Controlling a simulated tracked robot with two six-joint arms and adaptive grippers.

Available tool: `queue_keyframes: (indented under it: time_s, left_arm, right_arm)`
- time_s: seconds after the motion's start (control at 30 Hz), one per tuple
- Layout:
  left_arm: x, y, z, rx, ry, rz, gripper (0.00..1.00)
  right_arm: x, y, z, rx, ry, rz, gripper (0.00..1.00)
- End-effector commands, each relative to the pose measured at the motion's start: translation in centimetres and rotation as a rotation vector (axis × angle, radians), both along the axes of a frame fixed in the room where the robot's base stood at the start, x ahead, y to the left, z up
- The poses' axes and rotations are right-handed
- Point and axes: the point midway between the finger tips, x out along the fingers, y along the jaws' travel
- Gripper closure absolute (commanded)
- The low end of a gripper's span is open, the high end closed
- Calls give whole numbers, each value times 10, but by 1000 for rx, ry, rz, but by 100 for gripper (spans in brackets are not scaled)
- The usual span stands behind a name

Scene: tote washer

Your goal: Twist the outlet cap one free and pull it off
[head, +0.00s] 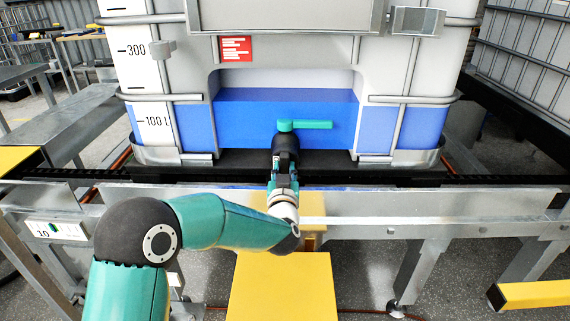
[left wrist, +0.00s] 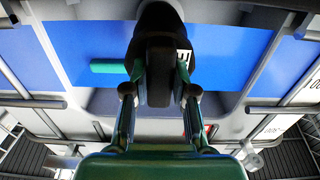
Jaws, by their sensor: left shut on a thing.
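A white tank in a metal cage holds blue liquid, with a black outlet (head: 287,146) in its front recess. A teal valve handle (head: 312,125) sits on top of the outlet and points right. My left gripper (head: 284,164) reaches up to the outlet's front end. In the left wrist view, which is upside down, its fingers (left wrist: 159,92) are shut on both sides of the black outlet cap (left wrist: 159,72). The cap is still at the outlet; I cannot tell whether it is loose. My right gripper is not in view.
A grey metal rail (head: 420,228) runs in front of the tank, below the outlet. A yellow block (head: 281,287) stands below my left forearm. A grey bench (head: 70,125) is at the left, and a yellow beam (head: 533,294) at the lower right.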

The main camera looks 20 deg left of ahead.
Motion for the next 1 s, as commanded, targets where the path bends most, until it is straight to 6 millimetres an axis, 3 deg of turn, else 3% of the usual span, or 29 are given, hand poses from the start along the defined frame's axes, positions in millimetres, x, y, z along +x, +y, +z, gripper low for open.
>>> queue_keyframes:
  time_s: [0.37,1.0]
  left_arm:
    - [0,0,0,-4,-3,1,100]
    - [0,1,-2,-280,-82,2,100]
  right_arm:
    - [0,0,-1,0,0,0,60]
    - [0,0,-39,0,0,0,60]
